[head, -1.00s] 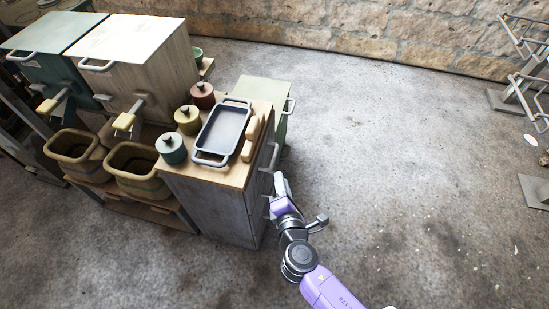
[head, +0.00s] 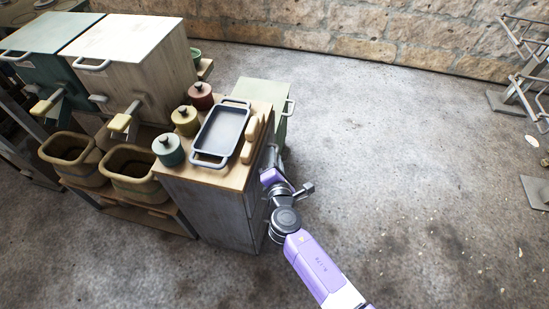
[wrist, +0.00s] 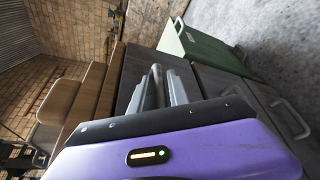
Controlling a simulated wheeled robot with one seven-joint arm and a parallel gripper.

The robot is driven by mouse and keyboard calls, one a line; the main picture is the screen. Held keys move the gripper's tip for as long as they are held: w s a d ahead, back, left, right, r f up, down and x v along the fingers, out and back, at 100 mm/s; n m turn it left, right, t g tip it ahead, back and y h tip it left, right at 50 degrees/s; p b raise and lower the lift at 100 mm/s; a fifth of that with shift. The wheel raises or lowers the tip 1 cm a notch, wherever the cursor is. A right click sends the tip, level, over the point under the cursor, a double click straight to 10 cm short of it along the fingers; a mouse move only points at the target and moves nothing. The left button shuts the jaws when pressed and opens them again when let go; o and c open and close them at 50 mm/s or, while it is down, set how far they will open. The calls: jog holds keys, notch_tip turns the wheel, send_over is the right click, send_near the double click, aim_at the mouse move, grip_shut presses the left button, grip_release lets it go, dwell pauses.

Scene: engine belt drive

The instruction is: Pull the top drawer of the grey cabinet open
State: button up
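The grey cabinet (head: 208,212) stands left of my arm in the head view, under a wooden top. Its drawer side faces right and is seen at a steep angle. In the wrist view the top drawer's dark front (wrist: 133,68) lies just ahead and looks closed. Its grey bar handle (wrist: 156,76) shows between the two fingers of my gripper (wrist: 164,84). The fingers appear apart, one on either side of the bar; I cannot tell whether they touch it. In the head view my gripper (head: 272,166) is against the drawer side and hides most of the handle.
A lower drawer handle (wrist: 292,118) shows right in the wrist view. A tray (head: 222,130) and several lidded pots (head: 168,150) stand on the cabinet top. A green cabinet (head: 270,95) stands behind. The floor (head: 400,190) to the right is clear.

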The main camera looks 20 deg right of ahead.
jog(key=shift+c, duration=0.4)
grip_shut()
dwell(0.9)
